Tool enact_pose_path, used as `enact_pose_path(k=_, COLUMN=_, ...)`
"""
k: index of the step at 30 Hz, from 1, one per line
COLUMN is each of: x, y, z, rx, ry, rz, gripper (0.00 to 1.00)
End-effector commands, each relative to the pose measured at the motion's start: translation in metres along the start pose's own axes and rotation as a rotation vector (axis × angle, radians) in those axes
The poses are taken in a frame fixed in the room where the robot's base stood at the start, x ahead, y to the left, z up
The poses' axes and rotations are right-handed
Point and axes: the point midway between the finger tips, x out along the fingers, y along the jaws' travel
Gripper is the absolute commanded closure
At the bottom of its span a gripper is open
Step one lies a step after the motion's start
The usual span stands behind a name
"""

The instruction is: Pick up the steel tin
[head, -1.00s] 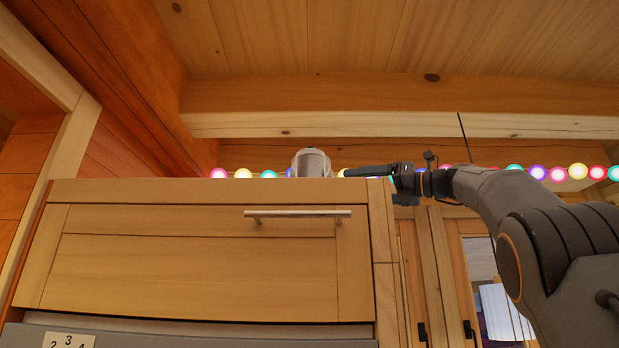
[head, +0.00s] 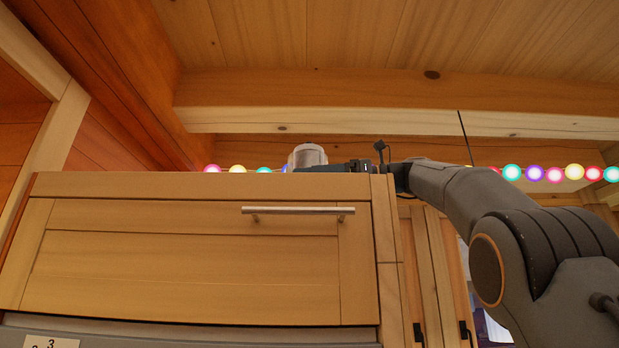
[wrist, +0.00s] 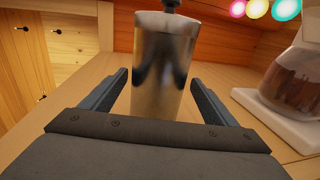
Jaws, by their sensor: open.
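The steel tin (wrist: 165,62) is a shiny upright cylinder with a dark knob on top, seen close in the wrist view. In the head view the tin (head: 307,155) shows only its upper part above the front edge of the cabinet top. My gripper (wrist: 158,85) is open, with one finger on each side of the tin in the wrist view. I cannot tell whether either finger touches it. The tin's base is hidden behind the gripper body. In the head view my gripper (head: 335,168) is low over the cabinet top, partly hidden by its edge.
The wooden cabinet (head: 190,260) has a metal bar handle (head: 298,210). In the wrist view a glass vessel with brown contents (wrist: 295,75) stands on a white base (wrist: 280,120) to the right. Coloured bulbs (head: 512,172) hang behind. Ceiling beams are above.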

Motion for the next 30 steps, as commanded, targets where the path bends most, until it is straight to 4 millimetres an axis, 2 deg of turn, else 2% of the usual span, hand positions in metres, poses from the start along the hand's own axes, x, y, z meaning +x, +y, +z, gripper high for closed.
enact_pose_path(k=6, x=0.032, y=0.005, z=0.002, rx=0.0, ry=0.0, rz=0.004, gripper=0.19)
enact_pose_path(k=9, x=0.042, y=0.004, z=0.001, rx=0.0, ry=0.001, rz=0.001, gripper=0.19)
enact_pose_path(k=16, x=0.043, y=0.003, z=0.0, rx=-0.001, ry=0.001, rz=0.0, gripper=0.19)
enact_pose_path(k=25, x=0.043, y=0.003, z=0.0, rx=-0.001, ry=0.001, rz=0.0, gripper=0.69)
enact_pose_path(k=30, x=0.043, y=0.003, z=0.001, rx=-0.001, ry=0.0, rz=0.0, gripper=0.7)
